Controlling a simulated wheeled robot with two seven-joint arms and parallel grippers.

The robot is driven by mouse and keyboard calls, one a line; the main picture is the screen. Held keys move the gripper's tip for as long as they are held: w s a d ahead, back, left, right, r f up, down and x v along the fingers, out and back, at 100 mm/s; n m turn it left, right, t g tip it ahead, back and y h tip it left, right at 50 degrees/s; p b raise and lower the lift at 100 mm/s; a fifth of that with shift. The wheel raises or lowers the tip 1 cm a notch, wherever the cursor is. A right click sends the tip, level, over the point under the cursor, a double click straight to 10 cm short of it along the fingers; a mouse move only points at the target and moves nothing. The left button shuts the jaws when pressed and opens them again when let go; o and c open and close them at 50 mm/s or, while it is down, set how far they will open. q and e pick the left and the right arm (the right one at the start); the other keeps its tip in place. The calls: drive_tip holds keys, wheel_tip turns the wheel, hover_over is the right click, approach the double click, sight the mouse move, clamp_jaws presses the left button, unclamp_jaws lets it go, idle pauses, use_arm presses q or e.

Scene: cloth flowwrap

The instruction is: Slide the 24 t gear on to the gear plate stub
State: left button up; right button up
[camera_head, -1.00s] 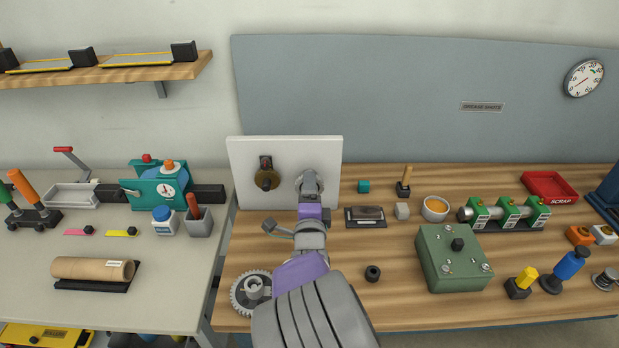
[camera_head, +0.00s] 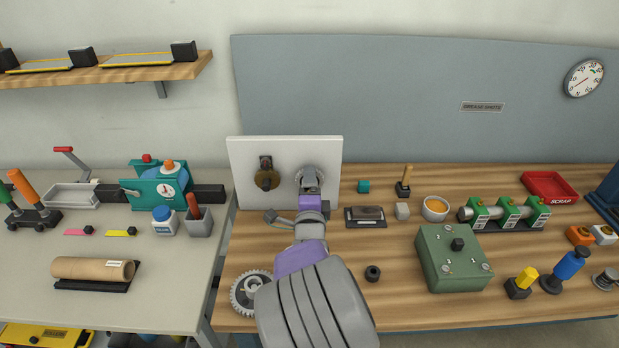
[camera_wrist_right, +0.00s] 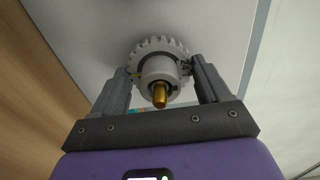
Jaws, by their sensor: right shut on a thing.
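The white gear plate (camera_head: 240,150) stands upright at the back of the wooden bench. My right gripper (camera_head: 311,186) is at its right half, with its fingers on either side of the hub of a grey toothed gear (camera_head: 312,172). The right wrist view shows the same gear (camera_wrist_right: 150,45), close to the plate, between the fingers of my right gripper (camera_wrist_right: 163,72). A brass stub (camera_wrist_right: 160,95) pokes out through the hub, so the gear is around the stub. Whether the gear touches the plate is hidden. My left gripper is not in view.
A dark bronze gear (camera_head: 267,181) is on the plate's left half. A larger grey gear (camera_head: 242,295) lies on the bench at front left, partly behind my arm. A black nut-like part (camera_head: 373,273) and a green box (camera_head: 440,260) stand to the right.

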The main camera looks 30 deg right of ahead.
drive_tip(key=shift+w, duration=0.15)
idle(0.6)
drive_tip(key=o, duration=1)
drive_tip(key=v, duration=0.7)
drive_tip(key=shift+s+a, duration=0.1)
drive_tip(key=shift+s, duration=0.15)
